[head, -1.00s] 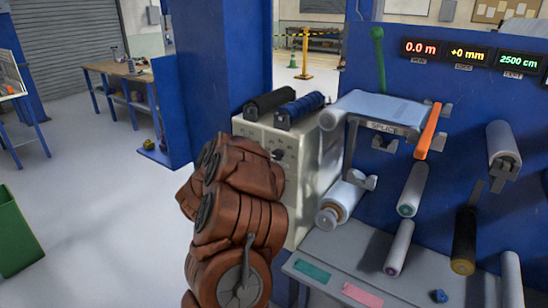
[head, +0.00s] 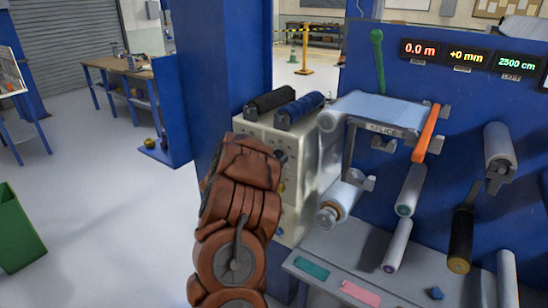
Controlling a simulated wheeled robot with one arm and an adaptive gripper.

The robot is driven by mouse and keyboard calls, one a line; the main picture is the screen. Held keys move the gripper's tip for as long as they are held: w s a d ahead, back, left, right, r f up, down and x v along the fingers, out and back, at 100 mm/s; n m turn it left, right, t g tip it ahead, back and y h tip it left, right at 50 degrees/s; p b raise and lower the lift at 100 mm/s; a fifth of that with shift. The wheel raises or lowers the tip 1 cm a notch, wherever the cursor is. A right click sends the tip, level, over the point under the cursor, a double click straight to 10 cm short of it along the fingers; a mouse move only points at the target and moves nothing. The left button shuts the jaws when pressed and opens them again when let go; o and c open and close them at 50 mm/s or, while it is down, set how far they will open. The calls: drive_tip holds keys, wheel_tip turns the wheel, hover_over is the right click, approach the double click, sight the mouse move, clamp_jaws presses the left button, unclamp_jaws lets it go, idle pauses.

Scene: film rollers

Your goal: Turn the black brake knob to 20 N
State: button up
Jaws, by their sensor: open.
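A pale control cabinet (head: 305,185) stands beside the blue post, left of the film roller wall. A small dark knob-like shape (head: 281,156) shows on its front, right at the edge of my arm. I cannot tell for sure that it is the brake knob, and no scale or pointer is readable. My reddish-brown arm stands in front of the cabinet and covers much of its face. My gripper is hidden behind the arm, so its place relative to the knob does not show.
A black roller (head: 270,100) and a blue roller (head: 301,108) lie on the cabinet top. The splice table (head: 385,108) and a grey shelf (head: 345,245) are to the right. A green bin (head: 20,235) stands far left. The floor between is clear.

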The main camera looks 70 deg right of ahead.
drive_tip(key=c, duration=1.1)
drive_tip(key=shift+c, duration=0.2)
drive_tip(key=shift+f+m+b, duration=0.15)
drive_tip(key=shift+m+b, duration=0.15)
drive_tip(key=shift+b, duration=0.3)
drive_tip(key=shift+m+b, duration=4.1)
drive_tip(key=shift+b, duration=1.9)
